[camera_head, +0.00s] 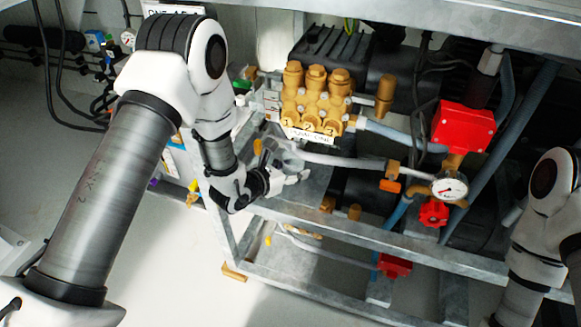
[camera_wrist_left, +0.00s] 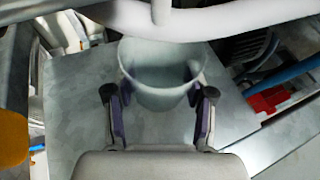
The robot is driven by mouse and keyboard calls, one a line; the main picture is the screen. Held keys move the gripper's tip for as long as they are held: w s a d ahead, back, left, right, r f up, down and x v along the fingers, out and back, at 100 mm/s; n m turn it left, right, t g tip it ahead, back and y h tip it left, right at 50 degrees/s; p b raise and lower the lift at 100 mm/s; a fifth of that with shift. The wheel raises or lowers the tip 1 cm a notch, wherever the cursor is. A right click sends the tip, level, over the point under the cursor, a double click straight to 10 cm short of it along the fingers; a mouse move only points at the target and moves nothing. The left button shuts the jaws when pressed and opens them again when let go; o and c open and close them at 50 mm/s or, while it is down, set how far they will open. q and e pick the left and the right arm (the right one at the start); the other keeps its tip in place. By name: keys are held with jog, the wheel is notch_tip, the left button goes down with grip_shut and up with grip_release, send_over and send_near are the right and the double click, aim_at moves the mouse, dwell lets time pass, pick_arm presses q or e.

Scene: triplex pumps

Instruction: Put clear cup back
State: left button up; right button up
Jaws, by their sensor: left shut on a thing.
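The clear cup (camera_wrist_left: 160,97) is a translucent, open-topped cup in the left wrist view. My left gripper (camera_wrist_left: 158,103) is shut on it, with one finger on each side of its wall. The cup is upright above or on a grey metal plate; I cannot tell whether it touches. In the head view my left gripper (camera_head: 272,182) is at the pump frame, below the brass pump head (camera_head: 312,100). The cup is hard to make out there. My right arm shows at the right edge, but its gripper is out of view.
A pale hose (camera_head: 340,160) runs close above the cup. A pressure gauge (camera_head: 450,188), a red valve handle (camera_head: 433,213) and a red box (camera_head: 463,127) are to the right. The galvanised frame rail (camera_head: 330,236) passes below the gripper. Open floor (camera_head: 190,270) lies at lower left.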

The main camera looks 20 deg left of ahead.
pick_arm(q)
jog(key=shift+f, duration=0.25)
jog(key=o, duration=1.4)
jog(key=shift+w+a+f, duration=0.1)
